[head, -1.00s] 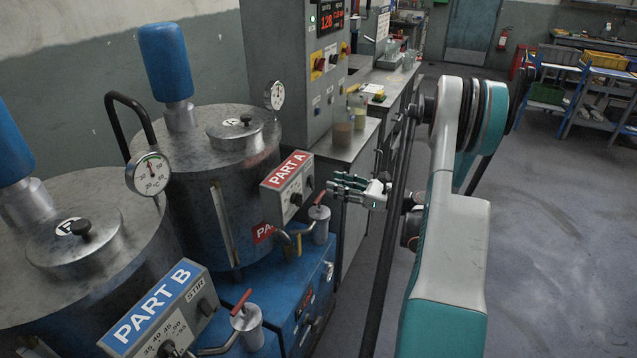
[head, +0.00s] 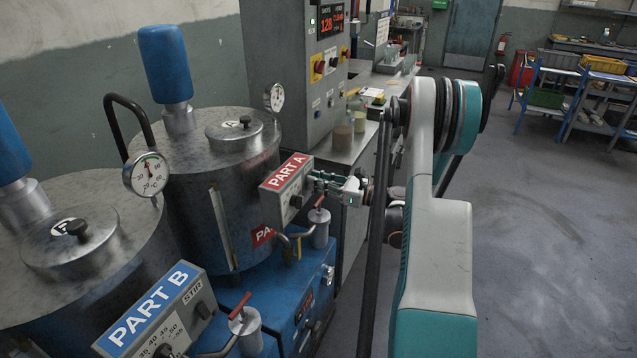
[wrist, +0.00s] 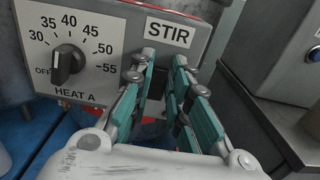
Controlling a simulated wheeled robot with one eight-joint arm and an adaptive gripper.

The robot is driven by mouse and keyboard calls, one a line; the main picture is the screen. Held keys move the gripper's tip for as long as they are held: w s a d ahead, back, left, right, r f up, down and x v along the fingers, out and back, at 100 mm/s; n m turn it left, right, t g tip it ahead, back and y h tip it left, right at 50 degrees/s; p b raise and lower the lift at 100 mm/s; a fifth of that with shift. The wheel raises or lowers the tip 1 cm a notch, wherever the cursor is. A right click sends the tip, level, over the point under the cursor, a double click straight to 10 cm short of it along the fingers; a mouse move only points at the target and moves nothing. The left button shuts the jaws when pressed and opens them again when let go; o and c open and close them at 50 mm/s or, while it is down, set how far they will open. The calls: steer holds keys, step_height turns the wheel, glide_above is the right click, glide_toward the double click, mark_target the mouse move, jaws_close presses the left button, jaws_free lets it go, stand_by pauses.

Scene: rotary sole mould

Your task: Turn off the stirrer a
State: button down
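The Part A control box (head: 287,188) is mounted on the front of the farther steel tank. In the wrist view its panel (wrist: 110,30) shows a STIR label (wrist: 170,33) at right and a HEAT A dial (wrist: 68,64) at left, pointer toward OFF. My gripper (head: 318,183) is at the right end of this box. In the wrist view its green-padded fingers (wrist: 164,62) stand apart at the panel just below STIR, with a narrow gap between them. I cannot tell whether they touch the switch.
A red-handled valve (head: 319,212) stands just below my gripper. The Part B box (head: 150,310) and its tank are nearer, at left. A grey cabinet (head: 290,60) and a bench (head: 352,148) with cups stand behind.

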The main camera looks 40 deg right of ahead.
steer(key=shift+f+t+y+b, duration=0.3)
steer(key=shift+t+y+b, duration=0.15)
steer(key=shift+b, duration=0.75)
steer(key=shift+r, duration=0.1)
steer(key=c, duration=1.5)
jaws_free()
steer(key=shift+s+h, duration=0.15)
steer(key=shift+h, duration=0.1)
steer(key=v, duration=1.2)
